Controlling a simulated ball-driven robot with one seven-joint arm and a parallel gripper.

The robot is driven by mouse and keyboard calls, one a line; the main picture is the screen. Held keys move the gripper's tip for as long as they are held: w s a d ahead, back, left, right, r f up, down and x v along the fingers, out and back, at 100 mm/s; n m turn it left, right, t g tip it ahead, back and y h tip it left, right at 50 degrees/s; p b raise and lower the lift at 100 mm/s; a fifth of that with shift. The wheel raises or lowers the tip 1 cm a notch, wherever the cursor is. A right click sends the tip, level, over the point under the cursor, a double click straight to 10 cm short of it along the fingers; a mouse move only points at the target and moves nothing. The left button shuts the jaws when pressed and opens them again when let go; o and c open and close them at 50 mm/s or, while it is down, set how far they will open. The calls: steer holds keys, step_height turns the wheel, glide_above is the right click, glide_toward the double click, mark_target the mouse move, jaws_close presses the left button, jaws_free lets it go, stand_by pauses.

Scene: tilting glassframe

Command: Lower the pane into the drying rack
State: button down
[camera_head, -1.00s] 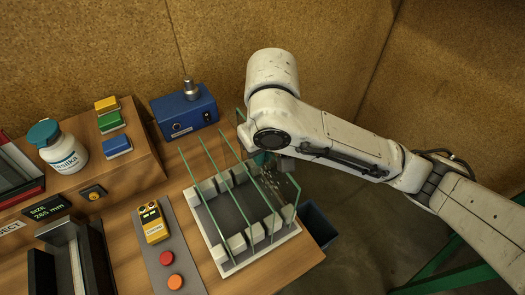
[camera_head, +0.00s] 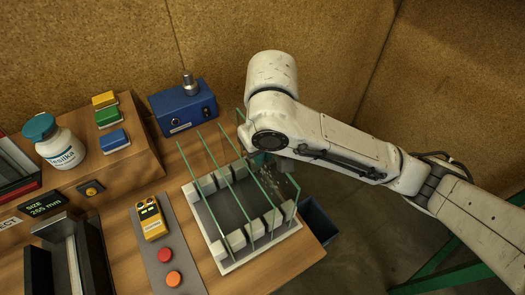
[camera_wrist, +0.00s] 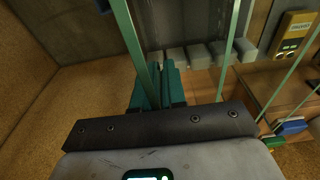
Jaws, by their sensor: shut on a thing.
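The drying rack (camera_head: 228,212) is a pale slotted tray with a grey floor and rows of light blocks, on the wooden bench. Several clear panes with green edges stand upright in it, including the leftmost pane (camera_head: 203,195). My gripper (camera_head: 262,158) is at the rack's far right side, partly hidden by my wrist. In the wrist view, its teal fingers (camera_wrist: 158,85) are shut on a pane (camera_wrist: 136,45), whose green edge runs up between them. The right-hand pane edge (camera_head: 297,190) is near the rack's right blocks. Whether its lower edge rests in a slot cannot be told.
A yellow handheld box (camera_head: 152,220) and red buttons (camera_head: 165,255) lie left of the rack. A blue box with a knob (camera_head: 183,107) stands behind it. A blue bin (camera_head: 318,218) is on the floor right of the bench. A white bottle (camera_head: 60,145) stands far left.

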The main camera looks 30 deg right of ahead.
steer(key=shift+f+b, duration=0.6)
steer(key=shift+f, duration=0.3)
steer(key=c, duration=1.1)
jaws_free()
steer(key=r, duration=0.3)
steer(key=s+r+p, duration=0.1)
steer(key=r, duration=0.3)
steer(key=r+p, duration=0.1)
steer(key=r, duration=0.2)
steer(key=shift+s+r, duration=0.2)
steer(key=shift+r, duration=0.15)
steer(key=shift+s+f, duration=0.1)
